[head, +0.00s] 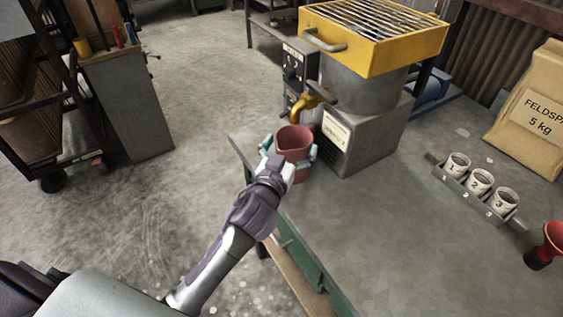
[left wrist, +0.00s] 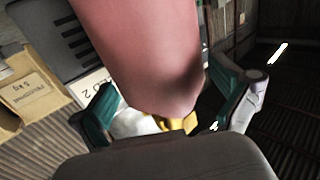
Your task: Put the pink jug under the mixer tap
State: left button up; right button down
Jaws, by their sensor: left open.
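The pink jug (head: 294,140) stands at the table's left edge, by the front of the mixer (head: 362,90). The mixer's brass tap (head: 307,104) has its outlet by the far side of the jug's mouth in the head view. I cannot tell exactly how well the two line up. My left gripper (head: 288,155) is open, with its teal fingers on either side of the jug. In the left wrist view the jug (left wrist: 150,45) fills the middle between the open fingers (left wrist: 170,108). Whether the fingers touch it is unclear. My right gripper is not in view.
A rack of numbered cups (head: 473,192), a paper sack (head: 532,113) and a red funnel-like item (head: 547,245) stand to the right on the grey table (head: 400,240). The mixer has a yellow grated hopper (head: 375,40). The table's front middle is clear.

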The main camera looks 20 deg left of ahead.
pick_arm(q)
jog(key=s+b, duration=0.1)
jog(key=s, duration=0.8)
jog(key=shift+s, duration=0.3)
